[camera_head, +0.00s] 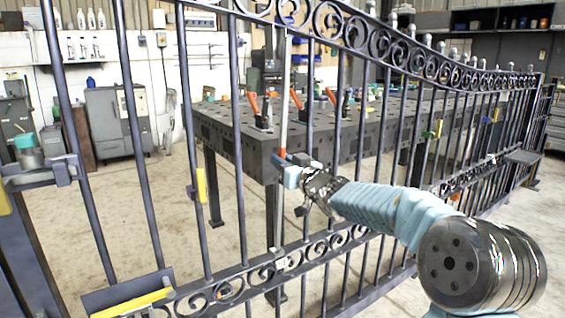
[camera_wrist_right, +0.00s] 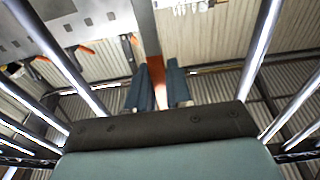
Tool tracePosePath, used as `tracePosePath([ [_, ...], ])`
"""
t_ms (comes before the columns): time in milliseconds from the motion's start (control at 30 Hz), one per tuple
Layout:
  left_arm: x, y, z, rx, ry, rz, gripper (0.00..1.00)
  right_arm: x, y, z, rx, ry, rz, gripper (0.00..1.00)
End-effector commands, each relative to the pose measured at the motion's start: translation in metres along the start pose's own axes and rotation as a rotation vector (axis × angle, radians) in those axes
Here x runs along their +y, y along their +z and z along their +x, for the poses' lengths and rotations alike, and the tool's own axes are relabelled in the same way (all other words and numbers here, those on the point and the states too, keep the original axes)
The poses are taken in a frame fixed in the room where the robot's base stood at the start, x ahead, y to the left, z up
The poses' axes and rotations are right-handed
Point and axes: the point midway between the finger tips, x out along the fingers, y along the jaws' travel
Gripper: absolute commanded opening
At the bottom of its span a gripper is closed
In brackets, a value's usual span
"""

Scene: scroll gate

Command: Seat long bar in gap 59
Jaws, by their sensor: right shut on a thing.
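The dark iron scroll gate (camera_head: 236,120) spans the head view, with upright bars between a scrolled top band and a lower scroll rail. A long pale bar (camera_head: 284,95) stands nearly upright among them, reaching from near the top band down towards the lower rail. My right gripper (camera_head: 287,165) is shut on it at about mid-height. In the right wrist view the gripper's two dark fingers (camera_wrist_right: 160,88) flank the bar (camera_wrist_right: 146,35), which looks reddish-brown there. I cannot tell whether either bar end sits in the rails. No gap number is readable. My left gripper is out of view.
A dark perforated table (camera_head: 222,127) with red-handled clamps stands behind the gate. A tray with a yellow strip (camera_head: 130,300) is at the lower left. A jar (camera_head: 28,152) stands on a bracket at the left. Neighbouring gate bars stand close on both sides of the gripper.

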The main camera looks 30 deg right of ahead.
Motion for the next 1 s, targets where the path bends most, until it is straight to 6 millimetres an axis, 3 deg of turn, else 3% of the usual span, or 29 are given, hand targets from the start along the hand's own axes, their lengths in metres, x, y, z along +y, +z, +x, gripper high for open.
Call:
tracePosePath([
  [1000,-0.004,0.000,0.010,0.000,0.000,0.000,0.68,0.000,0.010,-0.001,0.006,-0.001,0.000,0.00],
])
